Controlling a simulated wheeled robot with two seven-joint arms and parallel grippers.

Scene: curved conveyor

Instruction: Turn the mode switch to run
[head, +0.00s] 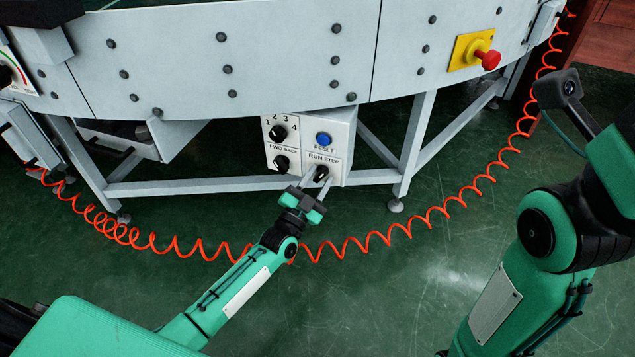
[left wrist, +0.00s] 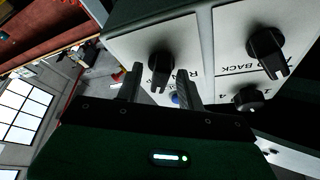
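The mode switch (head: 321,173) is a black knob under the RUN STEP label, at the lower right of a white control box (head: 341,152). My fingers partly cover the label there, and I cannot tell which word the pointer marks. My left gripper (head: 313,183) is at the mode switch. In the left wrist view the fingers (left wrist: 160,75) are apart, one on each side of the knob, with gaps visible. My right arm shows at the right, but its gripper is not in view.
The same box carries a numbered knob (head: 277,132), a FWD BACK knob (head: 281,163) and a blue RESET button (head: 323,139). The conveyor (head: 290,60) stands above and behind it. A red emergency button (head: 489,59) is at right. A coiled orange hose (head: 440,212) hangs below.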

